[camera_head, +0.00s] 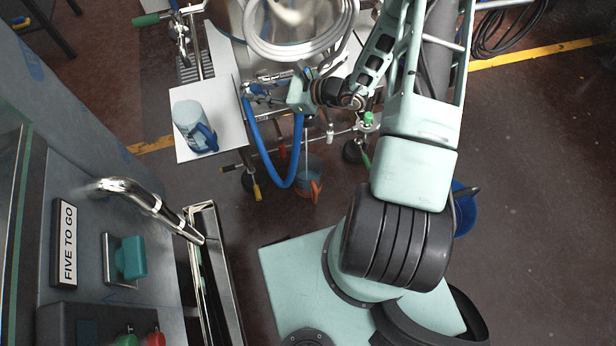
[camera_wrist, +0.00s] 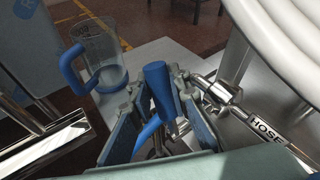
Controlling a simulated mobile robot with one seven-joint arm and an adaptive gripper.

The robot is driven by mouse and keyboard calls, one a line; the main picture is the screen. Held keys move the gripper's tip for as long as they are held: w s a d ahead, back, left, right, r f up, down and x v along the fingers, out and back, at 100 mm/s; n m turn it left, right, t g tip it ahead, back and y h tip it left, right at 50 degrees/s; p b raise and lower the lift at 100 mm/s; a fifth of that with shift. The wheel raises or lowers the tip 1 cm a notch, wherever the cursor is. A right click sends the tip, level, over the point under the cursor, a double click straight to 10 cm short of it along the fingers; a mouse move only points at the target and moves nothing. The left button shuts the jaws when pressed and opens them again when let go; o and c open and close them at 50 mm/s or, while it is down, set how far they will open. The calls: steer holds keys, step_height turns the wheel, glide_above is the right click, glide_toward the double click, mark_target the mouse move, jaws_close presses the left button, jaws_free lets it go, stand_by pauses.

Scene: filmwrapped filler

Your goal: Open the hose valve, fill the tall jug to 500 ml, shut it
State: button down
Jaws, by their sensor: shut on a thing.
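The tall jug (camera_head: 190,118) is clear with a blue handle and stands on a white board to the left of my gripper. It also shows in the wrist view (camera_wrist: 103,62), upper left; its liquid level cannot be read. My gripper (camera_head: 252,90) is at the pipework beside the steel vessel.
A smaller jug with an orange handle (camera_head: 314,188) is below the hose loop. A blue bucket (camera_head: 464,212) is on the floor, partly behind my arm. A pale coiled hose (camera_head: 300,48) lies on the vessel. A steel spout (camera_head: 140,195) juts out at left.

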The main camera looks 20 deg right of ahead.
stand_by(0.5)
steer(key=d+y+b, duration=0.1)
steer(key=d+m+t+b, duration=0.1)
steer(key=b, duration=0.1)
steer(key=shift+f+y, duration=0.35)
steer(key=shift+y, duration=0.05)
steer(key=shift+d+r+m+y+b, duration=0.15)
steer(key=shift+d+m+y+b, duration=0.2)
steer(key=shift+y+b, duration=0.2)
steer(key=shift+d+r+m+t+y+b, duration=0.25)
steer(key=shift+r+m+t+y+b, duration=0.05)
steer(key=shift+r+m+t+y, duration=0.1)
steer(key=shift+r, duration=0.1)
steer(key=c, duration=1.8)
jaws_free()
steer(key=v, duration=1.2)
